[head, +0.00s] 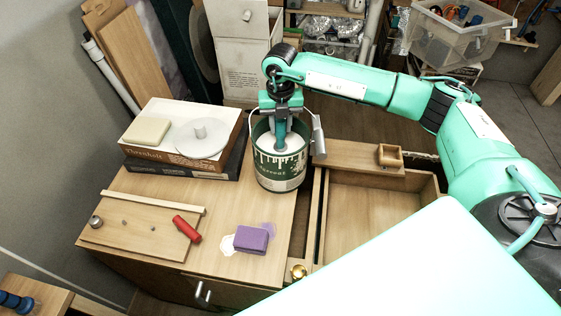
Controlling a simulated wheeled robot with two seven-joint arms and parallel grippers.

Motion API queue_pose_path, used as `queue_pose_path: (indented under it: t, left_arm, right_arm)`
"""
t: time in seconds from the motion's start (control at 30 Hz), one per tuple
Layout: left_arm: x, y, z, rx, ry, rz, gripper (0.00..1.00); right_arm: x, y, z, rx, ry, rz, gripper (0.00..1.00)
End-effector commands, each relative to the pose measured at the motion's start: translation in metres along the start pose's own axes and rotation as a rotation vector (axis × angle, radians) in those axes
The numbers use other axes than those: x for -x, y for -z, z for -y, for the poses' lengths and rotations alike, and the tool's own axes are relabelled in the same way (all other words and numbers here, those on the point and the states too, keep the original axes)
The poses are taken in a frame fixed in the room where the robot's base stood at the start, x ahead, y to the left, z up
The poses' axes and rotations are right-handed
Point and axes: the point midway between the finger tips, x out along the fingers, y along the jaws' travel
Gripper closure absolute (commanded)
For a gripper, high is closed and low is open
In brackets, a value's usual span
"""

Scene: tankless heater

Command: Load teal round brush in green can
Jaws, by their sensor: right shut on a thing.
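A dark green can (282,171) with white drips stands upright near the right edge of the wooden cabinet top (170,194). My right gripper (281,122) is directly over the can, pointing down, its fingers at or inside the mouth. It is shut on the teal round brush (281,134), which shows only as a short teal piece between the fingers and the pale inside of the can. The brush's lower end is hidden in the can, and I cannot tell whether it touches the bottom. My left gripper is not in view.
Stacked boxes (180,152) with a sponge and a white disc stand left of the can. A purple block (251,240) and a red cylinder (186,228) lie in front. An open drawer (370,224) is to the right.

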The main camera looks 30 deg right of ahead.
Motion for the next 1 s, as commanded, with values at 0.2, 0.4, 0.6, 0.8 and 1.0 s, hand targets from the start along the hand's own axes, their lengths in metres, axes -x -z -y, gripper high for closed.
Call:
queue_pose_path:
  t: [0.2,0.4,0.6,0.8,1.0]
  left_arm:
    - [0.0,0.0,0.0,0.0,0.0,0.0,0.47]
    - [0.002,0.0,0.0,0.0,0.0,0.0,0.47]
    - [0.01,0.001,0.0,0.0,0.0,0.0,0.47]
    - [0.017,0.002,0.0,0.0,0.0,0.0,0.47]
    - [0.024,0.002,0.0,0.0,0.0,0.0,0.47]
  right_arm:
    - [0.0,0.0,0.0,0.0,0.0,0.0,1.0]
    - [0.004,0.0,0.0,0.0,-0.001,0.001,1.0]
    - [0.019,0.0,0.0,0.0,-0.001,0.001,1.0]
    - [0.035,0.0,0.0,0.0,-0.001,0.001,1.0]
    - [0.051,0.0,0.0,0.0,-0.001,0.001,1.0]
